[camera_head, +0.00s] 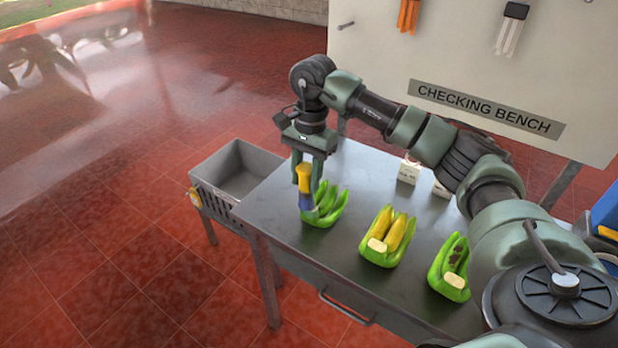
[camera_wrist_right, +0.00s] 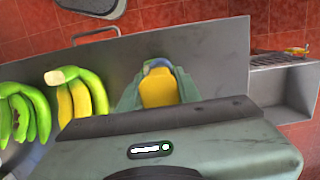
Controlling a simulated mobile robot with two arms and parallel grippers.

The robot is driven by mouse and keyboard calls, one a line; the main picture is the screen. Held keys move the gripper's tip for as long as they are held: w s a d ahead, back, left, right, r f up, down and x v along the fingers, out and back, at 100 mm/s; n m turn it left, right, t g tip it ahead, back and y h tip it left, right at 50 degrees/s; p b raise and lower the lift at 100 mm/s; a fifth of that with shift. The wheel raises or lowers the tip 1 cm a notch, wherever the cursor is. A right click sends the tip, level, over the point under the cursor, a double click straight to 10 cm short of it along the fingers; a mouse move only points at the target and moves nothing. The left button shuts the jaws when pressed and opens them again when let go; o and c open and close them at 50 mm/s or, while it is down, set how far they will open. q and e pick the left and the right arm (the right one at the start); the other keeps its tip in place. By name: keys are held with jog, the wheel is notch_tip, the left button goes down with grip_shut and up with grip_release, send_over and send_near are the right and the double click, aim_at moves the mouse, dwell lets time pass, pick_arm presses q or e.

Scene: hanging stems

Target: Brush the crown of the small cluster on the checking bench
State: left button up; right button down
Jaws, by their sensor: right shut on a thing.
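My right gripper (camera_head: 306,199) is shut on a brush with a yellow handle (camera_head: 303,175) and a blue lower part (camera_head: 306,202). It holds the brush upright, pointing down, at the near left side of a green banana cluster (camera_head: 332,205) on the checking bench (camera_head: 300,238). The brush hides that cluster's crown, and I cannot tell whether it touches it. A cluster with yellow fingers (camera_head: 397,232) lies in the middle, and a green cluster with dark spots (camera_head: 453,260) lies to the right; both show pale crowns. In the wrist view the yellow handle (camera_wrist_right: 158,88) fills the jaws. My left gripper is not in view.
A grey crate (camera_head: 240,172) stands off the bench's left end. A white labelled block (camera_head: 408,171) stands at the back of the bench. A sign board (camera_head: 485,108) with hanging tools rises behind. A drawer handle (camera_head: 346,314) sticks out in front.

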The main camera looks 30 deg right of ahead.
jog(key=shift+s+f, duration=0.1)
jog(key=shift+s+d, duration=0.35)
jog(key=shift+s, duration=0.4)
jog(key=shift+s+d, duration=0.1)
jog(key=shift+s, duration=0.05)
notch_tip(320, 180, up, 9)
jog(key=p, duration=0.5)
